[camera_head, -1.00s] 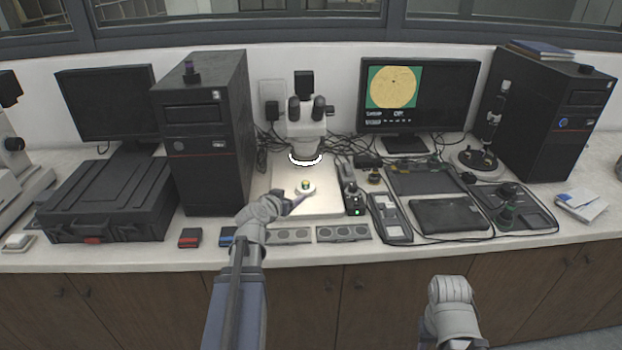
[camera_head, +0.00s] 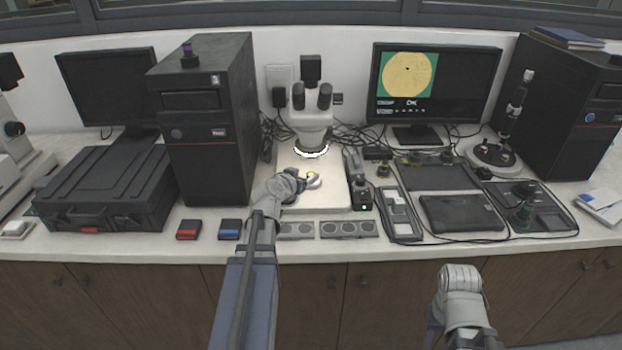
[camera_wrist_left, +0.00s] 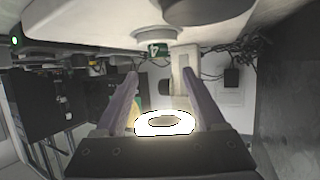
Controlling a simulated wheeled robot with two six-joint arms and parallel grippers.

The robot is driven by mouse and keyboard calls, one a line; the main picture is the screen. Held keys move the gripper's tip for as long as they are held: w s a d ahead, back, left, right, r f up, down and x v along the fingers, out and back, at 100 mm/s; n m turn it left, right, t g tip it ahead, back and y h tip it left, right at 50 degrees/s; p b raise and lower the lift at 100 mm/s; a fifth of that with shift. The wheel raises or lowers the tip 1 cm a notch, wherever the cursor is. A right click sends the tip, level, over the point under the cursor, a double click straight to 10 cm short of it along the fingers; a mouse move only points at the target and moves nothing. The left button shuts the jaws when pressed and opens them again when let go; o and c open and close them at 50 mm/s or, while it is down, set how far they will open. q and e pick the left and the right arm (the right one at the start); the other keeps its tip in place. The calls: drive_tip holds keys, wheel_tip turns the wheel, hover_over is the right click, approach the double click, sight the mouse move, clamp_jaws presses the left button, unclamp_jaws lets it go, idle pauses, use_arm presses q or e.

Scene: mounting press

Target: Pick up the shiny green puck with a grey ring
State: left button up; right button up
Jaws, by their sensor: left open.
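The green puck with a grey ring (camera_wrist_left: 158,51) stands on a white round holder (camera_wrist_left: 165,36) on the microscope's pale base. In the head view the puck is a small yellowish spot (camera_head: 312,175), partly hidden by my left gripper (camera_head: 301,184). In the left wrist view, which is turned upside down, my left gripper (camera_wrist_left: 159,76) is open and empty. Its two fingers point at the puck, which lies just beyond the fingertips and roughly between them.
The microscope (camera_head: 311,115) with its glowing ring light (camera_head: 312,151) stands just behind the puck. A black computer tower (camera_head: 207,125) is to the left. A small black device (camera_head: 361,195) and a grey tray (camera_head: 397,213) stand to the right. Speaker-like blocks (camera_head: 348,229) line the front.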

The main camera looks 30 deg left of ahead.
sight(310, 175)
use_arm(q)
drive_tip(key=w+f+b, duration=0.1)
drive_tip(key=w+f, duration=0.1)
drive_tip(key=w+f+b, duration=0.1)
drive_tip(key=shift+w+a+b, duration=0.25)
drive_tip(key=shift+w+b, duration=0.05)
drive_tip(key=shift+w, duration=0.35)
drive_tip(key=shift+s+r, duration=0.1)
drive_tip(key=shift+c, duration=0.4)
clamp_jaws()
